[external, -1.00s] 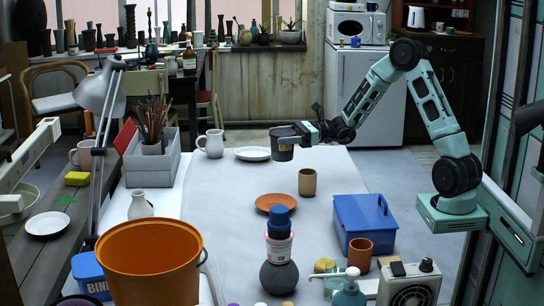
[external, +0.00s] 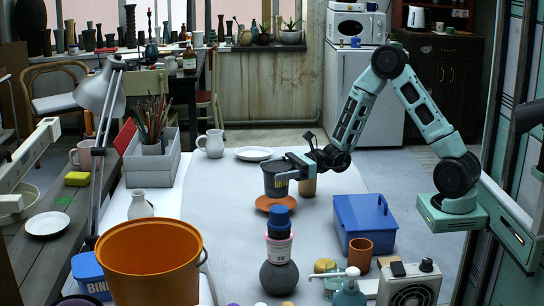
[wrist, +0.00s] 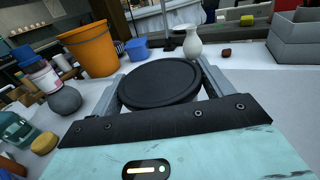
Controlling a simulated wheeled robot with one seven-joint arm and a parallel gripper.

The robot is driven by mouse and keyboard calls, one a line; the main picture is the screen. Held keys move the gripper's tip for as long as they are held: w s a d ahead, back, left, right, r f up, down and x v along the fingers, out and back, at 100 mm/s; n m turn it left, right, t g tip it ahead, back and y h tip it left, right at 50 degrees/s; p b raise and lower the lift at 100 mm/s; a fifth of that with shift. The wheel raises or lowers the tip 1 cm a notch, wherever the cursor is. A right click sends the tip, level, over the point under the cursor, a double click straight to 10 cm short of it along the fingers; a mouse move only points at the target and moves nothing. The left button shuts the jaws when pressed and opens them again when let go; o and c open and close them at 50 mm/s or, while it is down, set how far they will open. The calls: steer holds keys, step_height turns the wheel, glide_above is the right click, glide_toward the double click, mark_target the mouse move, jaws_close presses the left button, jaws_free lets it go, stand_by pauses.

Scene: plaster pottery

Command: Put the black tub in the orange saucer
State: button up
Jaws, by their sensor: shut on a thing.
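The black tub (external: 275,181) is a dark, round, lidded container. My gripper (external: 284,176) is shut on it, with a finger on either side. In the wrist view the tub's black lid (wrist: 158,82) fills the space between the fingers of my gripper (wrist: 160,85). The orange saucer (external: 270,204) lies flat on the white table, and in the external view the tub appears directly above its back part. I cannot tell whether the tub's bottom touches the saucer. The saucer is hidden in the wrist view.
A tan cup (external: 308,186) stands close behind my gripper. A blue-lidded bottle (external: 279,222) on a dark round vase (external: 279,277) stands in front of the saucer. A blue box (external: 364,220) is to the right. A white plate (external: 253,154) lies behind. The table left of the saucer is clear.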

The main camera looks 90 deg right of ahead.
mark_target(265, 184)
steer(key=shift+f, duration=1.6)
steer(key=shift+f+b, duration=0.4)
steer(key=shift+b, duration=0.1)
steer(key=o, duration=1.2)
steer(key=shift+c, duration=0.2)
steer(key=shift+r, duration=0.1)
steer(key=v, duration=1.2)
steer(key=shift+r+p, duration=0.25)
steer(key=shift+p, duration=0.1)
